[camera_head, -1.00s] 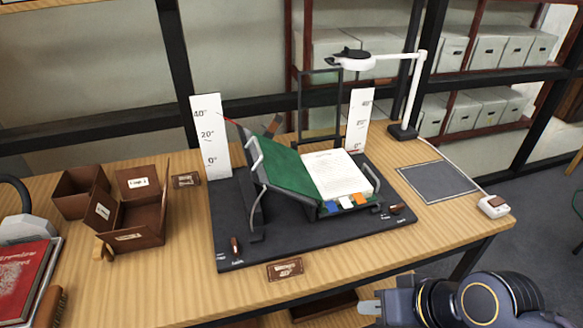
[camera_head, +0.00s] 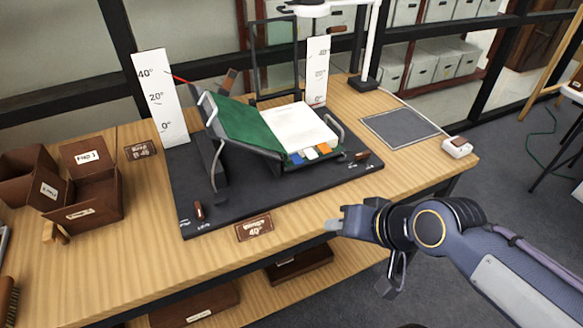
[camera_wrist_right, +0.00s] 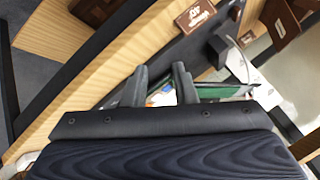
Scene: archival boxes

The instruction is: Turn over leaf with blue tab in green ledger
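The green ledger (camera_head: 240,124) lies open on a cradle on the black base board. Its left cover slopes up to the left. The white page block (camera_head: 303,124) lies on the right side. Blue (camera_head: 297,158), white (camera_head: 311,153) and orange (camera_head: 324,147) tabs stick out along its front edge. My right gripper (camera_head: 336,226) is open and empty at the table's front edge, below and apart from the tabs. In the right wrist view its two fingers (camera_wrist_right: 158,90) are apart, with the tabs and green ledger (camera_wrist_right: 215,91) beyond them. My left gripper is not in view.
Angle scale boards (camera_head: 160,98) stand left and right behind the cradle. A brown angle label (camera_head: 255,229) lies in front of the base board. Brown boxes (camera_head: 95,205) stand at left. A white lamp post (camera_head: 370,45) and grey mat (camera_head: 400,128) are at right.

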